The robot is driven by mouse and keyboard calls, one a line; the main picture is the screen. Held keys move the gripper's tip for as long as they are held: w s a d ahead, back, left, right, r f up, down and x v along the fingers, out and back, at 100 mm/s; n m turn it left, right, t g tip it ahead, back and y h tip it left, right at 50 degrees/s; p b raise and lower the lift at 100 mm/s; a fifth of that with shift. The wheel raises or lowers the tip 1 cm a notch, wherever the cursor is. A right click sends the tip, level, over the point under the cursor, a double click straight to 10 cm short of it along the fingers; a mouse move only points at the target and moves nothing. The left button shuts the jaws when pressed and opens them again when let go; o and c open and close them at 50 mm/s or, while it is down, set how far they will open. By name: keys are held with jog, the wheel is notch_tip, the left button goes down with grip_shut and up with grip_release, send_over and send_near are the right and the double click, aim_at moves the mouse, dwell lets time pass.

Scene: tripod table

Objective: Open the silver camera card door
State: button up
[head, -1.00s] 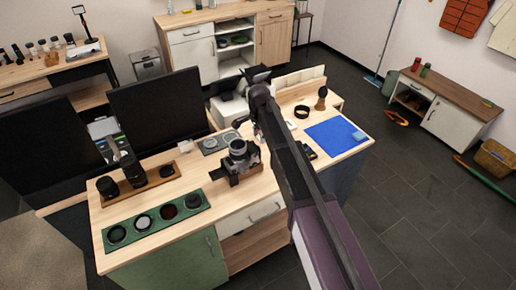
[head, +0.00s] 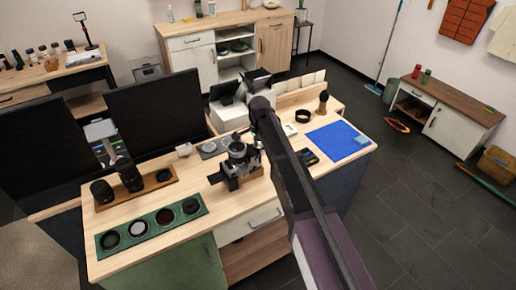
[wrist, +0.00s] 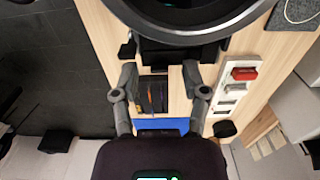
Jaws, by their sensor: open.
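The silver camera (head: 238,152) sits in a dark stand on the wooden workbench (head: 205,172), in the middle of the head view. In the wrist view a large dark lens ring (wrist: 190,30), seemingly the camera's, fills the top edge, just beyond my fingertips. I cannot make out the card door in either view. My gripper (wrist: 159,72) is open, with its two fingers spread and nothing between them. In the head view my arm reaches over the bench to the camera's right side, and its end is mostly hidden by the arm itself.
A green tray (head: 150,243) with round filters and a wooden lens holder (head: 142,191) lie left of the camera. A blue mat (head: 330,142) lies to the right. In the wrist view a white holder (wrist: 224,105) with a red card lies right of my gripper. Two dark monitors (head: 155,115) stand behind.

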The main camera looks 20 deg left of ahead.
grip_shut()
jog(key=shift+a, duration=0.1)
